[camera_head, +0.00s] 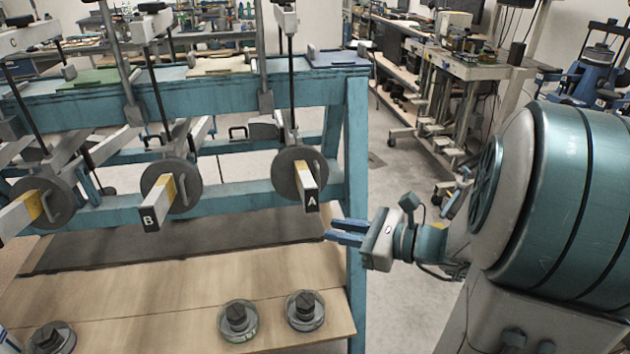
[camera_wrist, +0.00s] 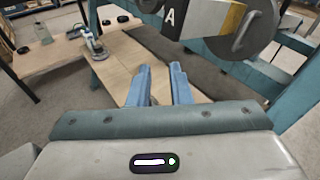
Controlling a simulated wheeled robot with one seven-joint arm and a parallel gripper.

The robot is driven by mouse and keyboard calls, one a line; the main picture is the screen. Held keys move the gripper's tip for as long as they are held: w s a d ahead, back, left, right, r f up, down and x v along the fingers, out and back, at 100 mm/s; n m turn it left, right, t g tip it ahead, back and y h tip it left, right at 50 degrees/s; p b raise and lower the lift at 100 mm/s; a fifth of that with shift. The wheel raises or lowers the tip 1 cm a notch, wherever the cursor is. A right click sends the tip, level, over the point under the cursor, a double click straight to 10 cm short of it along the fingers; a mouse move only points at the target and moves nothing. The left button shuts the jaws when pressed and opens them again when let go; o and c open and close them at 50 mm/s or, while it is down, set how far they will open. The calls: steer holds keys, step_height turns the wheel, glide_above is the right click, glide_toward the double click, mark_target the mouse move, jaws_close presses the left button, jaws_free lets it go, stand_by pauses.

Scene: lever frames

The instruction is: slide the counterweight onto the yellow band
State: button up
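Three beams with labelled ends stick out toward me. Beam A (camera_head: 309,196) carries a round grey counterweight (camera_head: 284,176) with a handle. A yellow band (camera_head: 314,169) shows on the beam just in front of this disc. In the wrist view, the yellow band (camera_wrist: 233,18) lies between the A end and the disc (camera_wrist: 258,35); whether the disc covers part of the band I cannot tell. Beams B (camera_head: 152,216) and C carry similar discs, with yellow showing in front of each. My gripper (camera_head: 338,231) is open and empty, below and right of beam A's end, touching nothing.
Knobbed round weights (camera_head: 305,311) stand on the wooden shelf (camera_head: 150,287) below the beams. A teal frame post (camera_head: 356,200) stands close to my gripper, behind its fingers. Clear floor (camera_head: 395,190) lies right of the frame.

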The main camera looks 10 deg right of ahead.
steer(key=w+d+m+t+h+b, duration=0.1)
steer(key=w+d+m+t, duration=0.1)
steer(key=d+m+t, duration=0.15)
steer(key=w+d+m+t+h, duration=0.1)
steer(key=w+d+m+t, duration=0.1)
steer(key=d+m, duration=0.15)
steer(key=x, duration=1.3)
steer(key=shift+w+d+f+n, duration=0.15)
steer(key=shift+d+f+n, duration=0.05)
steer(key=shift+f+n, duration=0.1)
jaws_close()
